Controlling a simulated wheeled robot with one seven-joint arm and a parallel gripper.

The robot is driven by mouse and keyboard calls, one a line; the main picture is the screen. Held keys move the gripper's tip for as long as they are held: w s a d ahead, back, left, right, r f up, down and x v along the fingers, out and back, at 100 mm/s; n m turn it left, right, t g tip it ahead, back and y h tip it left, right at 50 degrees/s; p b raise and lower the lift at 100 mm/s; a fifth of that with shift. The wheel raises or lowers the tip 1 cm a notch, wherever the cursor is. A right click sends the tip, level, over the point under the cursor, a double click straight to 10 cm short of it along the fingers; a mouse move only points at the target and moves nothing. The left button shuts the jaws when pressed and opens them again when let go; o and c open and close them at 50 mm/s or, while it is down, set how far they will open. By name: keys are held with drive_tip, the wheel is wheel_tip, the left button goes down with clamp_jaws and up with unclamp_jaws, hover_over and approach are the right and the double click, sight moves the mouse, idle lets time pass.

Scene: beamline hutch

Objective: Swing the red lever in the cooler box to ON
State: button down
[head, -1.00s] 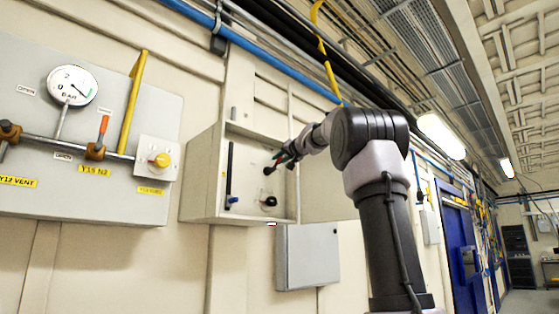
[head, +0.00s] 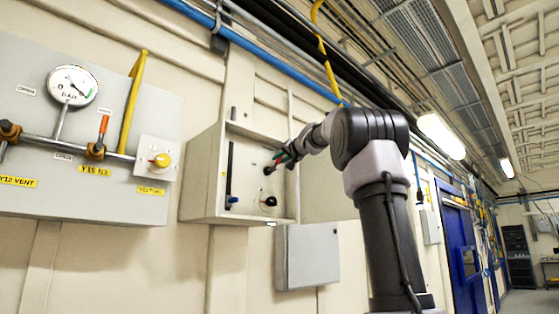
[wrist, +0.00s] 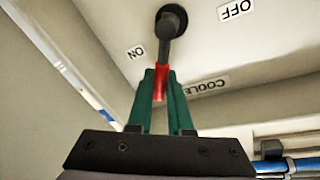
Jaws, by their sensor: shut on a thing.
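The cooler box (head: 202,178) is an open-fronted grey box on the wall, left of my arm in the head view. In the wrist view the red lever (wrist: 161,84) has a dark shaft running to a round black pivot (wrist: 172,20). My gripper (wrist: 160,98) has its green fingers shut on the red handle, one on each side. The ON label (wrist: 136,53) lies just left of the lever shaft, the OFF label (wrist: 237,9) at upper right. In the head view my gripper (head: 278,160) is inside the box, and the handle is mostly hidden there.
A COOLER label (wrist: 206,87) is right of the fingers. Inside the box are a dark upright bar (head: 230,165) and a black knob (head: 269,201). A gauge panel (head: 60,130) hangs at left, a closed grey box (head: 310,257) below. A blue pipe (head: 270,58) runs above.

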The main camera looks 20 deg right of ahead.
drive_tip(key=shift+w+d+f+m+g, duration=0.15)
drive_tip(key=shift+d+f+m, duration=0.1)
drive_tip(key=shift+m, duration=0.4)
drive_tip(key=shift+w+d+f+m+g, duration=0.15)
drive_tip(key=shift+d+f+m, duration=0.1)
drive_tip(key=shift+m, duration=0.4)
drive_tip(key=shift+s, duration=0.1)
drive_tip(key=c, duration=0.8)
unclamp_jaws()
drive_tip(key=s, duration=0.3)
drive_tip(key=s+d, duration=0.1)
drive_tip(key=s, duration=0.6)
drive_tip(key=shift+s+d+r, duration=0.3)
drive_tip(key=shift+s+d, duration=0.05)
drive_tip(key=shift+d, duration=0.05)
